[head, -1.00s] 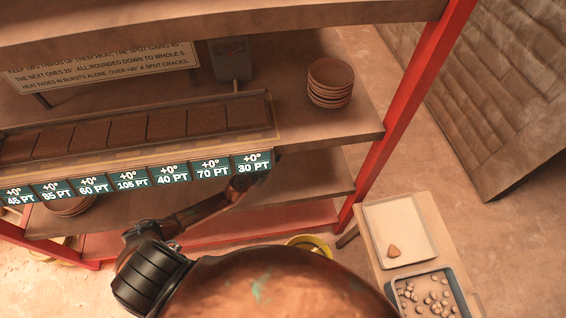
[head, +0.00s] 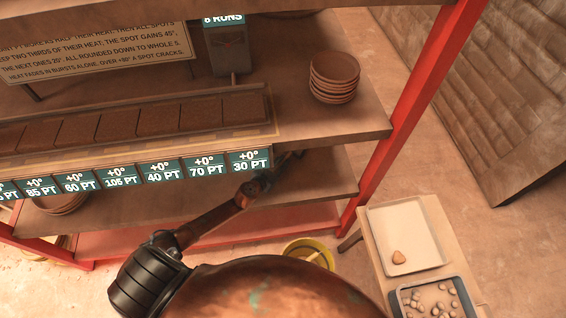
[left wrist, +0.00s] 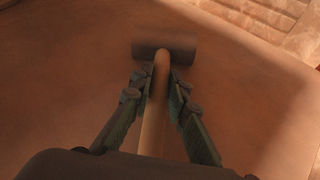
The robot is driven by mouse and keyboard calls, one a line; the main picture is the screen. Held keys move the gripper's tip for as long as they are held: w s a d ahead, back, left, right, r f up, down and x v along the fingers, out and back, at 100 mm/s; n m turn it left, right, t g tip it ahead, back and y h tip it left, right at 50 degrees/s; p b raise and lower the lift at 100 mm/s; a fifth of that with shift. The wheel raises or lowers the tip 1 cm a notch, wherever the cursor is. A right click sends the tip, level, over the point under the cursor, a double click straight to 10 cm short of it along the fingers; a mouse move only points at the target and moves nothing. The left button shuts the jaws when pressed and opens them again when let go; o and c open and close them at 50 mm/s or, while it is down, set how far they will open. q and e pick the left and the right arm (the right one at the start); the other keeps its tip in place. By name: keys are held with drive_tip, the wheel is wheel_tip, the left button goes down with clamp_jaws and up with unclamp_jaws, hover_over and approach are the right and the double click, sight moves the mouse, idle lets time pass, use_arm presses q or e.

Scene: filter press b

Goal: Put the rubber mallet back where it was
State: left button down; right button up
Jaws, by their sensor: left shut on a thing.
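The rubber mallet (left wrist: 165,46) shows in the left wrist view, with a dark cylindrical head and a pale wooden handle. My left gripper (left wrist: 160,78) is shut on its handle, just below the head. In the head view my left gripper (head: 268,178) is at the end of the arm, by the front edge of the shelf unit, below the row of score labels. The mallet is hard to make out there; a dark shape at the gripper may be its head. My right gripper is not in view.
The red-framed shelf unit (head: 408,118) holds a row of brown tiles (head: 115,121), a grey box (head: 230,50), a sign (head: 95,55) and a bowl stack (head: 334,77). A yellow bucket (head: 328,258) stands on the floor. A side table holds a white tray (head: 418,222) and a pebble tray (head: 460,282).

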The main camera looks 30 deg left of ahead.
use_arm(q)
drive_tip(key=c, duration=1.8)
unclamp_jaws()
drive_tip(key=shift+c, duration=0.2)
drive_tip(key=shift+s+r, duration=0.15)
drive_tip(key=p+v, duration=0.3)
drive_tip(key=v, duration=0.8)
drive_tip(key=shift+s+r, duration=0.15)
drive_tip(key=shift+s, duration=0.2)
